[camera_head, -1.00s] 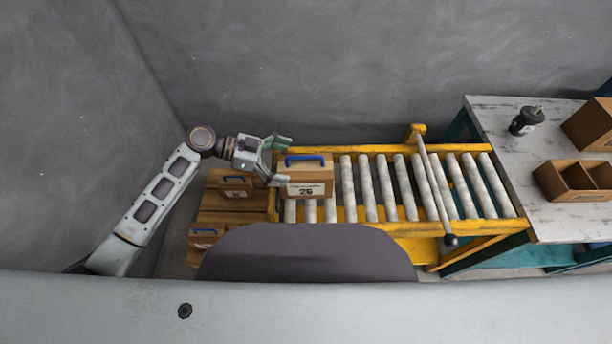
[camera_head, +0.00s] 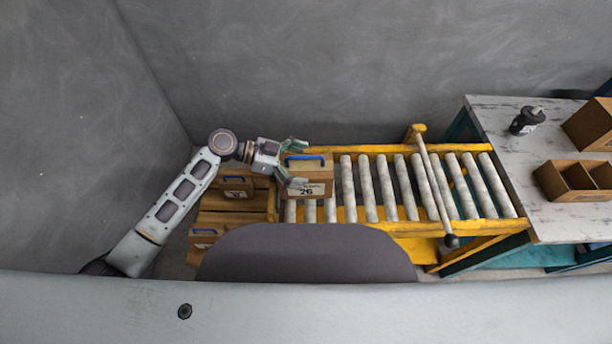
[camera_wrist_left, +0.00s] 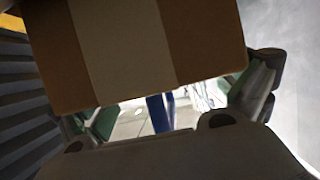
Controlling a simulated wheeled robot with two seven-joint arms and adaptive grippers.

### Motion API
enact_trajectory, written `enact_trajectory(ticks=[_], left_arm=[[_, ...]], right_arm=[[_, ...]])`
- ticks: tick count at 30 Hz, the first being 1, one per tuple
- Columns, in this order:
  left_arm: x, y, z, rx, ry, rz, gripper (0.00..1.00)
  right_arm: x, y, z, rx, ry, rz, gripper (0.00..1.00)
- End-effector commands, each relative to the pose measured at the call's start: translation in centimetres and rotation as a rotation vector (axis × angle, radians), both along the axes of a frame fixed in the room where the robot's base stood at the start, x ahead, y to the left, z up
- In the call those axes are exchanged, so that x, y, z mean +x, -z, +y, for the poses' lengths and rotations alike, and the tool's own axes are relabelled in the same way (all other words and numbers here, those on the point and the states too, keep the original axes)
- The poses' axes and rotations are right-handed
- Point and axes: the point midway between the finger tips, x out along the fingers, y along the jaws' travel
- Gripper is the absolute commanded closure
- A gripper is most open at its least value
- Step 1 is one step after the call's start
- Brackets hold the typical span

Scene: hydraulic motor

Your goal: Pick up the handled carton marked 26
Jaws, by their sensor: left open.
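The carton marked 26 (camera_head: 312,178) is a brown box with a blue handle (camera_head: 306,157) on top and a white label on its front. It sits upright on the left end of the roller conveyor. My left gripper (camera_head: 299,164) is open at the carton's left end, one finger towards the back and one near the front by the handle. In the left wrist view the carton (camera_wrist_left: 145,50) fills the top, with a lighter stripe, and a blue strip shows between the open fingers. Whether the fingers touch it I cannot tell. My right gripper is not in view.
The yellow-framed conveyor (camera_head: 370,150) has white rollers and a bar with a dark knob lying across it. Other handled cartons (camera_head: 236,188) stand on wooden shelving at the left. A marble-topped table (camera_head: 490,115) at right holds a black device (camera_head: 526,121) and brown boxes.

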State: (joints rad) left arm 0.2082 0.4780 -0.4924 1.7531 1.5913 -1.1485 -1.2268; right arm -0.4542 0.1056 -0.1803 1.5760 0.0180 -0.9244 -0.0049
Motion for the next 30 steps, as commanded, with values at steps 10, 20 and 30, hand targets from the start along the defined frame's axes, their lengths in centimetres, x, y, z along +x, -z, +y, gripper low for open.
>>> enact_trajectory(ticks=[10, 20, 30], left_arm=[[0.0, 0.01, 0.03, 0.0, 0.0, 0.0, 0.27], [-0.06, 0.23, 0.06, 0.003, 0.0, 0.002, 0.69], [-0.02, 0.08, 0.01, 0.001, 0.0, -0.001, 0.9]], right_arm=[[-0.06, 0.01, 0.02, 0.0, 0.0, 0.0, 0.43], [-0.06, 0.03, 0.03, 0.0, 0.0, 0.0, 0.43], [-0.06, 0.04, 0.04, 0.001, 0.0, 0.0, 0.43]])
